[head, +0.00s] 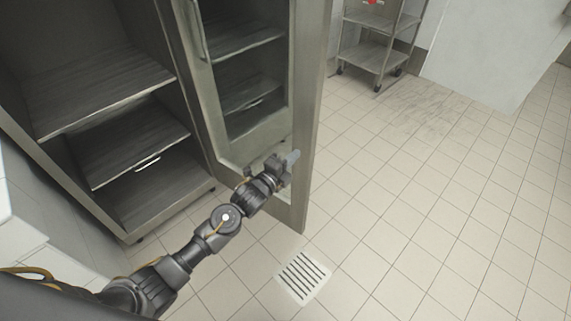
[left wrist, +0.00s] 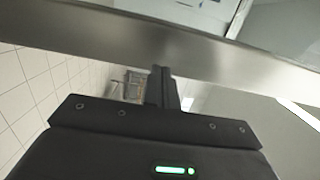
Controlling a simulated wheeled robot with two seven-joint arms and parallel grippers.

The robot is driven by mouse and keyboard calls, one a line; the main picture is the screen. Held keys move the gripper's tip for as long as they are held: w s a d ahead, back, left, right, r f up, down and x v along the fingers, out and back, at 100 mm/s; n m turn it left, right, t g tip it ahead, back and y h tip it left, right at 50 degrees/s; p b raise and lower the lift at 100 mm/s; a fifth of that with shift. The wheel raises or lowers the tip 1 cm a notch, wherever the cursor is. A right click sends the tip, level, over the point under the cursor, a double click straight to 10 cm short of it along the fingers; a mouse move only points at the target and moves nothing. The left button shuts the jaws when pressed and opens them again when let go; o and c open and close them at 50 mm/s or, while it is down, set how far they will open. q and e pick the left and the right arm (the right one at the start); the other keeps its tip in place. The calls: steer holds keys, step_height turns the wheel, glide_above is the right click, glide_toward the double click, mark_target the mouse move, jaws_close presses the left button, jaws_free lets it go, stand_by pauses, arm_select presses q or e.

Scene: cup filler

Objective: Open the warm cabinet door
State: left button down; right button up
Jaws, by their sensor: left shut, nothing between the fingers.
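The warm cabinet (head: 75,150) stands at the left of the head view. Its front is open and bare shelves show inside. Its metal-framed door (head: 307,110) with a glass pane stands swung out from the cabinet, its right edge out over the floor. My left gripper (head: 291,160) is shut and empty, in front of the lower right part of the door frame. In the left wrist view the closed fingers (left wrist: 163,87) point at a metal strip of the door (left wrist: 190,50); I cannot tell whether they touch it. My right gripper is not in view.
A metal shelf cart (head: 375,55) on wheels stands at the back, beside a white wall (head: 490,50). A floor drain (head: 302,277) lies in front of the door. The tiled floor to the right is clear. A white surface (head: 25,215) is at the left edge.

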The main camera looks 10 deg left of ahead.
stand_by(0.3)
